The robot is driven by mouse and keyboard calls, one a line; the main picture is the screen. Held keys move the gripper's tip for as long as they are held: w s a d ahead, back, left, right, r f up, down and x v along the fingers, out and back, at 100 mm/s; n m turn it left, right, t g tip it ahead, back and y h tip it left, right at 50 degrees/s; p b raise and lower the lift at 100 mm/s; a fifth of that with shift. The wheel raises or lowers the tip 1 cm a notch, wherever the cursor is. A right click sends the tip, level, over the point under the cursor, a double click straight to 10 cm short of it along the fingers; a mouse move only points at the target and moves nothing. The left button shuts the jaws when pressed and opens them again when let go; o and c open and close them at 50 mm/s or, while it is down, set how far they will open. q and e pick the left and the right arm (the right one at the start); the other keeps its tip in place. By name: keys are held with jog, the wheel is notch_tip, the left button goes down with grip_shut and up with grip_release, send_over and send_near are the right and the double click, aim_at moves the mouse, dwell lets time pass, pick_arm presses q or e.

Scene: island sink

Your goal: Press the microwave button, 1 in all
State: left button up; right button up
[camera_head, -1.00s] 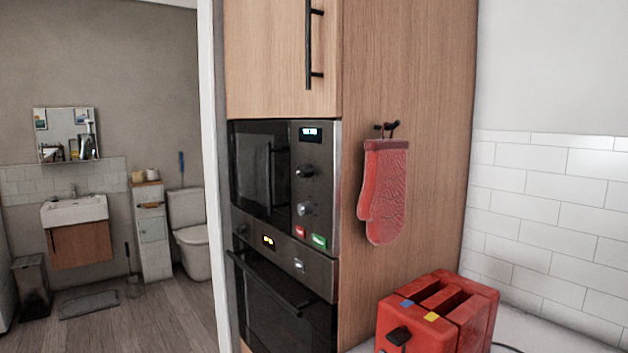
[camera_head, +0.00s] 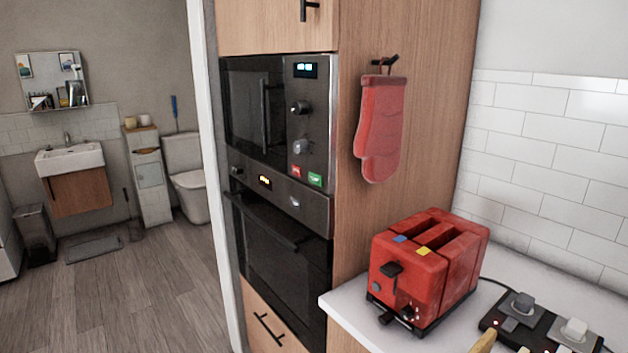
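The microwave (camera_head: 262,112) is built into a wooden cabinet left of the middle of the head view. It has a dark door with a vertical handle, a small lit display and two round knobs on its right panel. At the panel's bottom are a red button (camera_head: 296,170) and a green button (camera_head: 315,179). The door looks shut. Neither of my grippers shows in this view, so nothing of mine is seen near the buttons.
An oven (camera_head: 270,250) sits below the microwave. A red mitt (camera_head: 381,128) hangs on the cabinet's side. A red toaster (camera_head: 425,265) and a power strip (camera_head: 540,325) with plugs stand on the white counter (camera_head: 350,308). Open floor (camera_head: 150,300) lies at left, before a bathroom.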

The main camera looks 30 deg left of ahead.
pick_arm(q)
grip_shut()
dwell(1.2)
